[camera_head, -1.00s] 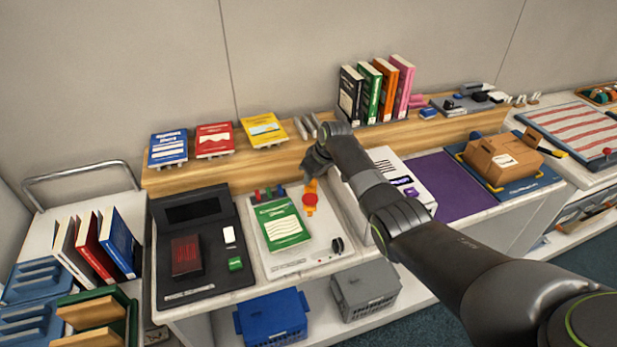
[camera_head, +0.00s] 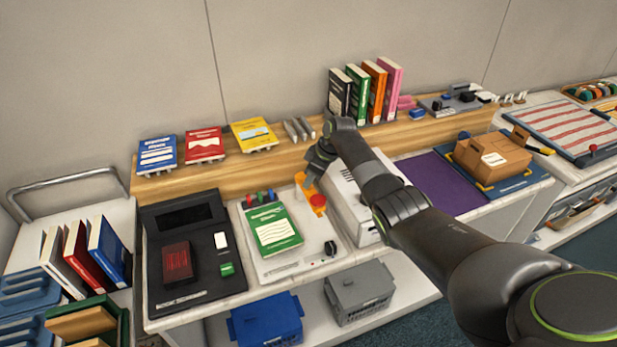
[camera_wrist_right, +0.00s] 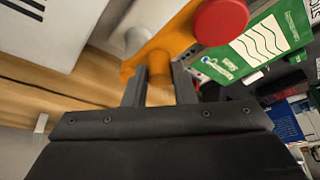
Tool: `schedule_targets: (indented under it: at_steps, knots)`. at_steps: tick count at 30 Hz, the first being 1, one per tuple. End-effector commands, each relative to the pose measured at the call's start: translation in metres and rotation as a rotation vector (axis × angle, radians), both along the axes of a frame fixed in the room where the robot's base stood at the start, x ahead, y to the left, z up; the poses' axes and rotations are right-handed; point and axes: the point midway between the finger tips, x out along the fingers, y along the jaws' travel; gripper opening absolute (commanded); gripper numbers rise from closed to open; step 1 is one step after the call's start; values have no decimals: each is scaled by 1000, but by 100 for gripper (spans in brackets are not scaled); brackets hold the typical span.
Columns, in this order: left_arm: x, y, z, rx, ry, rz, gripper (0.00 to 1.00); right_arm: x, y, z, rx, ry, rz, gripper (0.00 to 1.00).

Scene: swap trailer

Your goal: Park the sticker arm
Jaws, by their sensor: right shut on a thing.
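The sticker arm is an orange bar (camera_head: 305,181) with a round red cap (camera_head: 317,200), at the right side of a white station board (camera_head: 283,267). It lies just right of a green book (camera_head: 272,230) on that board. My right gripper (camera_head: 314,172) is at the bar's back part. In the right wrist view the fingers (camera_wrist_right: 160,88) are shut on an orange piece of the bar (camera_wrist_right: 172,40), with the red cap (camera_wrist_right: 221,20) beyond. The exact contact is partly hidden by the fingers. My left gripper is not in view.
A white box-like machine (camera_head: 345,190) stands close to the right of the bar. A wooden ledge (camera_head: 215,167) runs behind, carrying blue, red and yellow books. A black panel (camera_head: 205,285) lies to the left. A purple mat (camera_head: 440,185) is bare.

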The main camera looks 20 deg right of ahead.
Motion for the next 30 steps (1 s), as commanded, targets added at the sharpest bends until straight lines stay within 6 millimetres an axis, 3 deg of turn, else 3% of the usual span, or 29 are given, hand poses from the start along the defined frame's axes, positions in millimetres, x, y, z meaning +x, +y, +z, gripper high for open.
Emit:
schedule_targets:
  at_steps: [5, 6, 10, 22, 30]
  knots:
    - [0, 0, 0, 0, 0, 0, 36, 0, -1, 0, -2, -1, 0, 0]
    - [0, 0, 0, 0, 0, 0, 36, 0, -1, 0, -2, -1, 0, 28]
    - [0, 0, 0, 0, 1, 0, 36, 0, -1, 0, -2, -1, -1, 45]
    - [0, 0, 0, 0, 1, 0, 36, -1, -2, 5, -1, -3, -1, 46]
    - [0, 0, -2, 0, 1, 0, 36, -9, -11, 35, -3, -6, -1, 46]
